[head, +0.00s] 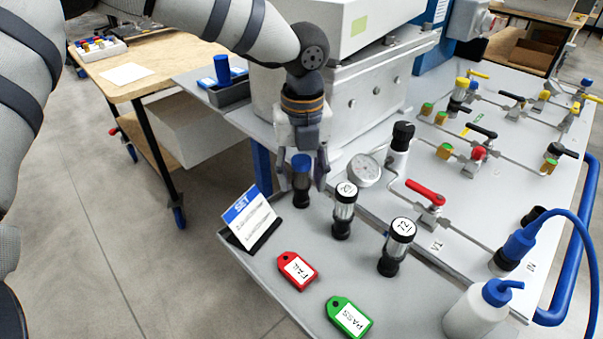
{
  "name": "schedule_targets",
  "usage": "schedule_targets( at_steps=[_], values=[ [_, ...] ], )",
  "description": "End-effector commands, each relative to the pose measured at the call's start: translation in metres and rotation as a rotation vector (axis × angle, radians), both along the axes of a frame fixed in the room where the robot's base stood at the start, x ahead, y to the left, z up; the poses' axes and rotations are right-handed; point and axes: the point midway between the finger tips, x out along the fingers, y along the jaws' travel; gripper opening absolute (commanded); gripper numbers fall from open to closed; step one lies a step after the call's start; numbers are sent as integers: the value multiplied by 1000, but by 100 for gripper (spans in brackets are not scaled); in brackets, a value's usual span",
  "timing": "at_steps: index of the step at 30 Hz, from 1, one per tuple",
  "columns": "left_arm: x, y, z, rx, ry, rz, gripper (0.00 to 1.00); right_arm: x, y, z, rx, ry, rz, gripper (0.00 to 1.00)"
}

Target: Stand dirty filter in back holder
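My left gripper (311,172) points down over the back of the grey front tray. A dark filter-like cylinder with a blue top (301,180) stands upright right at its fingers. Two upright clear-bodied filters with black ends and white number labels stand nearer, one in the middle (343,211) and one to the right (397,247). I cannot tell which filter is dirty; their bases hide any holders. My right gripper is not in view.
A SET card (250,221), red FAIL tag (297,270) and green PASS tag (348,318) lie left and front on the tray. A gauge (363,170), red-handled valve (428,197) and black-capped cylinder (401,142) stand behind. A wash bottle (478,310) is front right.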

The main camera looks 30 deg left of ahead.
Motion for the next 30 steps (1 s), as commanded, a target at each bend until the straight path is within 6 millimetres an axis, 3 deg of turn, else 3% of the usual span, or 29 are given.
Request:
schedule_targets(
  at_steps=[10, 14, 21, 25, 30],
  values=[
    [0, 0, 4, 0, -1, 0, 52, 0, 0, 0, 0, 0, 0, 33],
    [1, 0, 31, -1, -6, 2, 52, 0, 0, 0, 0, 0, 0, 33],
    [1, -1, 94, -1, -4, 1, 52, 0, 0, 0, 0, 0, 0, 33],
    [1, -1, 114, 0, -3, 1, 52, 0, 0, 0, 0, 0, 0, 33],
    [0, -1, 121, 0, 0, -1, 52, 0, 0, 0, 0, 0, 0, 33]
  ],
)
